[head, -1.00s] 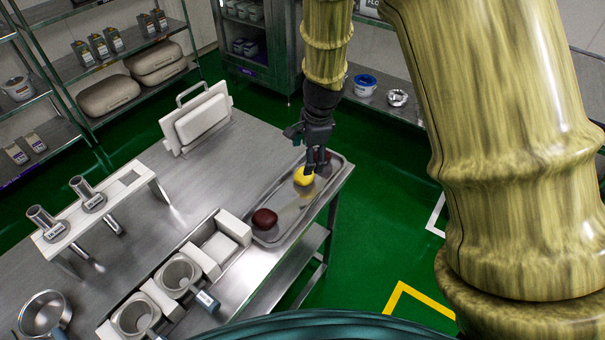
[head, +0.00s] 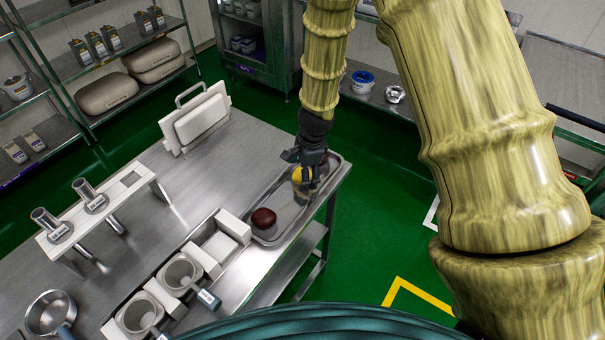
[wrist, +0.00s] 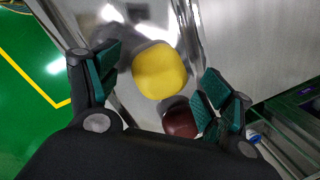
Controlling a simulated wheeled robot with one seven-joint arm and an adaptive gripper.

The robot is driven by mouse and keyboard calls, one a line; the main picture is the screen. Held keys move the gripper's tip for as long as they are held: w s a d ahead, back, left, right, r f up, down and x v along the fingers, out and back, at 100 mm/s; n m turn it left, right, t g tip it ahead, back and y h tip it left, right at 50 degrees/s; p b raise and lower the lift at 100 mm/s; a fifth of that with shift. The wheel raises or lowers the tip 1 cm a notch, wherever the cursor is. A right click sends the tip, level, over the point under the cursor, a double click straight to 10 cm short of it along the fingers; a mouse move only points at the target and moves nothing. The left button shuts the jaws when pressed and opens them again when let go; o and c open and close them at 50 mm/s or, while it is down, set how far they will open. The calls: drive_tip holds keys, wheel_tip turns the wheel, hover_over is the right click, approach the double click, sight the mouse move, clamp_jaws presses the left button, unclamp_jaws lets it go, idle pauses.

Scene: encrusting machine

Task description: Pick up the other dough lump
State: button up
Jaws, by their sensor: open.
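A smooth yellow lump (head: 300,175) lies in the metal tray (head: 335,163) at the right end of the steel table, partly hidden by my gripper. In the wrist view the yellow lump (wrist: 160,72) sits between my two spread fingers, with gaps on both sides. My gripper (head: 308,180) is open, pointing down over it and holding nothing. A dark red lump (head: 264,220) lies at the near end of the tray.
Beside the tray a white-blocked holder carries metal cups (head: 180,273). A white stand with metal tubes (head: 100,205) and a white panel with a handle (head: 200,118) stand farther left. A pan (head: 50,314) sits at the near left. Shelves stand behind.

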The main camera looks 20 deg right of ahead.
drive_tip(key=shift+f, duration=0.15)
drive_tip(key=c, duration=1.2)
drive_tip(key=shift+o, duration=0.2)
